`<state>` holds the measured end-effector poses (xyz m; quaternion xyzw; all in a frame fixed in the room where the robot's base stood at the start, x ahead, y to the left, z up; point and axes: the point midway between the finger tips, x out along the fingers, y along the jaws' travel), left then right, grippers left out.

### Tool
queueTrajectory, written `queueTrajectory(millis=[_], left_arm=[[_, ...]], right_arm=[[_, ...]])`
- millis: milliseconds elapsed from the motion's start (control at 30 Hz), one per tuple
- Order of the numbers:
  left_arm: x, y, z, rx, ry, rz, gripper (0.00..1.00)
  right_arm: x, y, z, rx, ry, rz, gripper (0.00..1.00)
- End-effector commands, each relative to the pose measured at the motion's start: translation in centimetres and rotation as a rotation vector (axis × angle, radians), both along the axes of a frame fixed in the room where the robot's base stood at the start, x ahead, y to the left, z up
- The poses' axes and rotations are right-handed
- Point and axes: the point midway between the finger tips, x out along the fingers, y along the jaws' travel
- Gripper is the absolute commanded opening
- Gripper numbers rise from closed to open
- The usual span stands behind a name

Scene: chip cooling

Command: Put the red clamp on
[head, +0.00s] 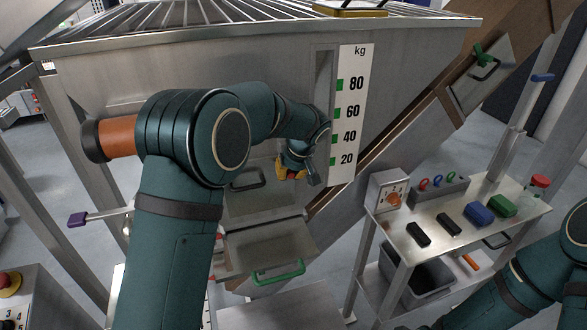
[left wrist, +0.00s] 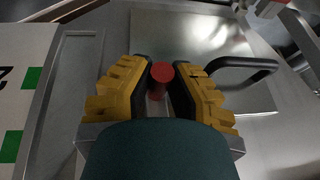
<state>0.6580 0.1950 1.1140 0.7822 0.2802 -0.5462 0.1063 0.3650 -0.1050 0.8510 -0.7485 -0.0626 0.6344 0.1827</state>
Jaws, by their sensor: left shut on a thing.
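My left gripper (head: 291,171) is in front of the hopper's lower wall, close to a panel with a black handle (head: 248,180). In the left wrist view the yellow fingers of my left gripper (left wrist: 161,84) are shut on a red round-ended piece, which I take to be the red clamp (left wrist: 160,72). Only its end and a short length of its side show; the rest is hidden. The black handle (left wrist: 247,70) also shows there, to the right of the fingers and apart from them. My right gripper is out of view; only part of that arm shows.
A kg scale (head: 347,115) stands right of my left gripper. Below is an open drawer or flap with a green handle (head: 278,272). A metal cart (head: 415,265) at right holds a switch box, coloured rings, several blocks and a red-capped jar (head: 538,186). A purple-ended lever (head: 78,219) sticks out at left.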

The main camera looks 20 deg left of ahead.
Motion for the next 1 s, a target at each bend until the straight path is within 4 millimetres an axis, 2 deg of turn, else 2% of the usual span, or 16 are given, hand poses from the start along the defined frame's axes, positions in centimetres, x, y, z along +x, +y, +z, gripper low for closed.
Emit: queueTrajectory(millis=[700,733,800,1000], left_arm=[[-0.33,0.47,-0.26,0.06,0.045,0.002,0.0],[-0.33,0.47,-0.26,0.06,0.045,0.002,0.31],[-0.32,0.46,-0.24,0.06,0.044,0.001,0.5],[-0.28,0.4,-0.15,0.059,0.042,0.0,0.5]], right_arm=[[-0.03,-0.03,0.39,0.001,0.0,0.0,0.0],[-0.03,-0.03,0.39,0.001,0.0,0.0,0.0],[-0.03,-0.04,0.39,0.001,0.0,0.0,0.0],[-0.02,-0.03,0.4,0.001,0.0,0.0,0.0]])
